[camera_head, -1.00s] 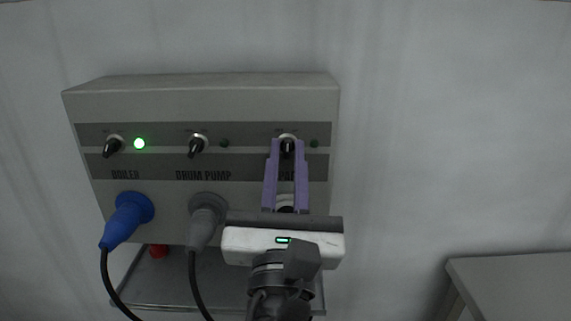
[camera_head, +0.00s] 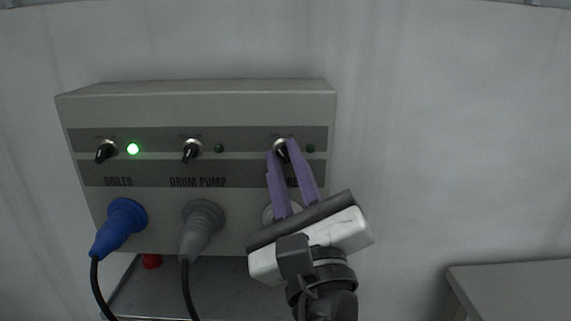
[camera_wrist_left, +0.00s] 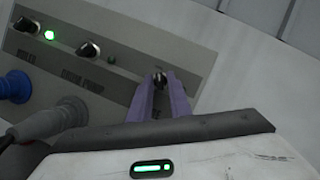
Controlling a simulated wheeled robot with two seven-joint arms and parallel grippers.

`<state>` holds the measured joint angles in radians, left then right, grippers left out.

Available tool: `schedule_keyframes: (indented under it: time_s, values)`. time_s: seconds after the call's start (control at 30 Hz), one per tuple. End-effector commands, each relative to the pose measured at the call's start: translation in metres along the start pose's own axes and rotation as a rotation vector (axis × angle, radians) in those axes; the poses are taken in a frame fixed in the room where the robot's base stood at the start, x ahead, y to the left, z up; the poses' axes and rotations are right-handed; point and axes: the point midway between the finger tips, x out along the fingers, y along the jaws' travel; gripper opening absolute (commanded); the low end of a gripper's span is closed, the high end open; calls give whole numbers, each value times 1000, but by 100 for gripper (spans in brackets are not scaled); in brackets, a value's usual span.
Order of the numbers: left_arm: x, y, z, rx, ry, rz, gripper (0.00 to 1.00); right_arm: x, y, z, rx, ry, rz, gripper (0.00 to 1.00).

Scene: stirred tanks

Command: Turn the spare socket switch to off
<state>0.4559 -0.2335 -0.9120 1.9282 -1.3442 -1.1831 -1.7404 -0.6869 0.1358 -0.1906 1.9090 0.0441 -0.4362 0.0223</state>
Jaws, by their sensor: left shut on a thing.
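The spare socket switch (camera_head: 281,147) is a black rotary knob at the right end of the grey socket panel (camera_head: 200,88). Its lamp (camera_head: 311,148) beside it is dark. My left gripper (camera_head: 282,154) has its two purple fingers shut on the knob, and the gripper body is tilted. The left wrist view shows the spare switch (camera_wrist_left: 159,78) between the fingertips. The spare label and its socket (camera_head: 268,214) are partly hidden behind the fingers. My right gripper does not show.
The boiler switch (camera_head: 106,151) has a lit green lamp (camera_head: 133,149); the drum pump switch (camera_head: 191,151) has a dark lamp. A blue plug (camera_head: 119,228) and a grey plug (camera_head: 199,228) with cables sit below. A grey table (camera_head: 515,287) stands at lower right.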

Motion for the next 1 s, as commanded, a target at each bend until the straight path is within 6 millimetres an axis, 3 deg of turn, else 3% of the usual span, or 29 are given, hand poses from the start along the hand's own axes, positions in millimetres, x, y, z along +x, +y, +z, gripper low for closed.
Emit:
schedule_keyframes:
  time_s: [0.4,0.43,0.5,1.0]
  values:
    - [0,0,-1,-7,2,3,0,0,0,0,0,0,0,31]
    - [0,0,-1,-7,2,3,21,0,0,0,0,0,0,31]
    - [0,0,-1,-7,2,3,27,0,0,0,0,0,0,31]
    - [0,0,0,4,0,-2,27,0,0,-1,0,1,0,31]
